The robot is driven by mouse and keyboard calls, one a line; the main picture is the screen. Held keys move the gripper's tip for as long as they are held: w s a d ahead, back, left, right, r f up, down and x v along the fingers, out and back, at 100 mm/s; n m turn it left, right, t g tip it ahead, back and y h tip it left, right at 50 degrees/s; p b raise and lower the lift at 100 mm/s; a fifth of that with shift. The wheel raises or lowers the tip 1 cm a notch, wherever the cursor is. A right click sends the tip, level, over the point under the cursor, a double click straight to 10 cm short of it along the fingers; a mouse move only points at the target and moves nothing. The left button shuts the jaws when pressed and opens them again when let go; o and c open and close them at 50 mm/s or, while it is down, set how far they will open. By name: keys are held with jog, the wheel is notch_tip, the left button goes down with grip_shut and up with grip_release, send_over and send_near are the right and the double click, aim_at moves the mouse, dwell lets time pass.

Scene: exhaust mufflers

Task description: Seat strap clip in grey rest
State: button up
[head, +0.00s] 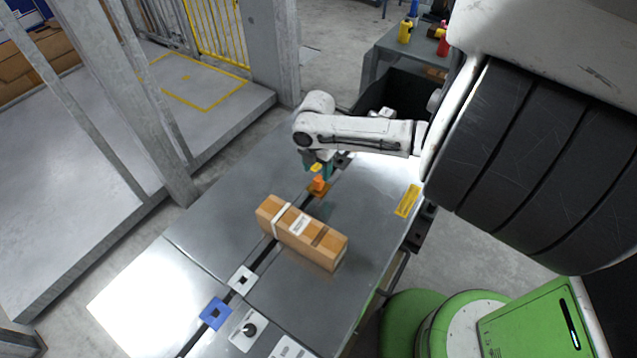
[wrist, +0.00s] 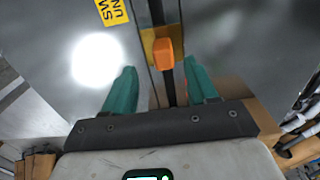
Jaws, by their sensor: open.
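The strap clip appears to be the orange piece (head: 319,184) standing upright on an orange plate (head: 312,190) over the table's dark slot. In the wrist view the clip (wrist: 164,52) stands on its plate (wrist: 147,45), between and slightly beyond the teal fingertips. My gripper (head: 314,169) is open and empty, pointing down just above the clip. It also shows in the wrist view (wrist: 160,70), with one finger each side and a gap to the clip. The grey rest seems to be the pale plate with a dark square hole (head: 237,285), empty, nearer the camera along the slot.
A strapped brown carton (head: 326,247) lies between the clip and the pale plate. A blue plate with a square hole (head: 209,320) and a pale plate with a black knob (head: 239,337) sit beyond it. A black bin (head: 368,99) stands behind the arm. The table's left side is clear.

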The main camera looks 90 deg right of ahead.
aim_at(318, 178)
jog(key=shift+s+a+f, duration=0.1)
jog(key=shift+s+f, duration=0.05)
jog(key=shift+f, duration=1.15)
jog(key=shift+s+f, duration=0.1)
jog(key=shift+f, duration=1.2)
grip_shut()
jog(key=shift+r, duration=0.15)
